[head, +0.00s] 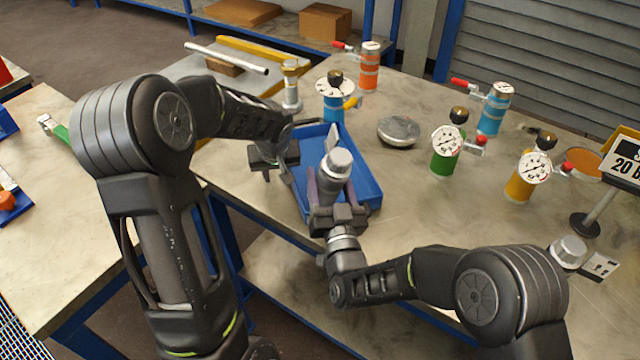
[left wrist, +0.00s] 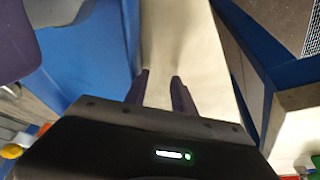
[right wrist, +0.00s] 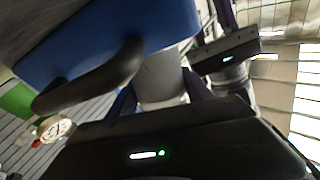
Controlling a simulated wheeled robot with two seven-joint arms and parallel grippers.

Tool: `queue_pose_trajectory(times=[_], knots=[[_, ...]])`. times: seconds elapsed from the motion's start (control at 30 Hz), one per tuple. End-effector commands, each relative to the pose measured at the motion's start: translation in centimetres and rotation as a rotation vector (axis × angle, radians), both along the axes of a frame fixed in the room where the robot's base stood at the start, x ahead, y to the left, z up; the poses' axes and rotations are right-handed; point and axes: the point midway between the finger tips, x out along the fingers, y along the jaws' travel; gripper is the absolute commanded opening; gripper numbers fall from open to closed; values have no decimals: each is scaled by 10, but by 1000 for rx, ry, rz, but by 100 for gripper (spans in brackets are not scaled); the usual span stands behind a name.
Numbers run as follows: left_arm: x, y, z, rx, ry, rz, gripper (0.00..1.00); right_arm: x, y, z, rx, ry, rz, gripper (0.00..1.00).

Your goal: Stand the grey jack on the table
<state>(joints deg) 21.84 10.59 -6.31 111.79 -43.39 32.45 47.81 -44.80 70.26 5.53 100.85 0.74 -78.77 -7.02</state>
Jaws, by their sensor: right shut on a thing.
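The grey jack (head: 334,172), a grey cylinder with a lighter round cap, is upright or nearly so between the fingers of my right gripper (head: 332,190). It also shows as a pale cylinder between the fingers in the right wrist view (right wrist: 160,80). My right gripper is shut on it, in front of or over the blue tray (head: 366,178); whether the jack touches the tray is unclear. My left gripper (head: 272,165) is beside the tray's left side. Its fingers are apart with nothing between them in the left wrist view (left wrist: 160,75).
On the table (head: 400,210) stand a green gauge vessel (head: 445,160), a yellow one (head: 518,187), blue and orange cylinders, and a grey round disc (head: 398,130). A sign post (head: 598,215) is at the right.

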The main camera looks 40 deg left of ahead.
Motion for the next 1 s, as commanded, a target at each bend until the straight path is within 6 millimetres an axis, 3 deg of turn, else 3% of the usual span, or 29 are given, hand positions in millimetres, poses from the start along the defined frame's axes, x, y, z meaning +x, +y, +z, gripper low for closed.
queue_pose_trajectory(times=[0.2, 0.5, 0.6, 1.0], knots=[[0, 0, 0, 0, 0, 0, 31, 0, 5, -7, -3, -5, 0, 0], [0, 0, 0, 0, 0, 0, 31, -1, 24, -2, -307, -14, 1, 0], [0, 0, -8, 0, 0, 0, 31, 0, 22, -26, -302, -9, 0, 0], [0, 0, -8, 0, 0, 0, 31, 0, 23, -28, -295, -11, -1, 0]])
